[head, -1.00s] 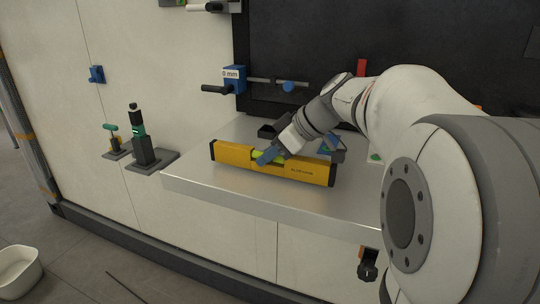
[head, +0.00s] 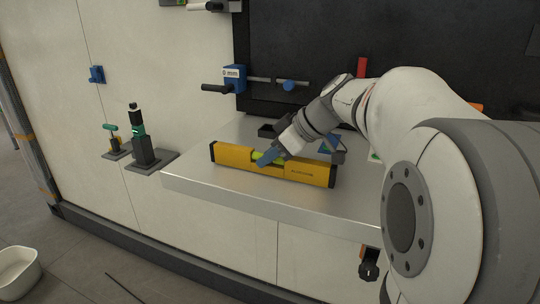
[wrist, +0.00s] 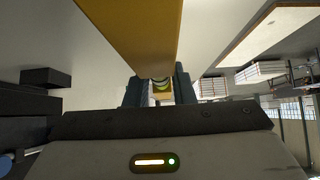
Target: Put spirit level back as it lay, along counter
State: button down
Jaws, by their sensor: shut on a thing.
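The yellow spirit level (head: 235,157) with black end caps lies lengthwise along the front part of the metal counter (head: 205,181) in the head view. My gripper (head: 266,158) is shut on it near its middle, by the green vial. In the wrist view the level's yellow body (wrist: 137,30) runs from the top edge down to between my fingers (wrist: 158,90). The level looks at or very near the counter surface; whether its underside touches cannot be told. The far finger is hidden behind the level.
A dark block (head: 267,131) sits on the counter behind my gripper. A blue clamp marked 0 mm (head: 234,79) with a rod is on the wall behind. Black and green tools (head: 146,148) stand on a small ledge left of the counter. The counter's left end is bare.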

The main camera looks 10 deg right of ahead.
jog(key=shift+f, duration=0.25)
jog(key=c, duration=1.1)
grip_release()
jog(key=shift+c, duration=0.2)
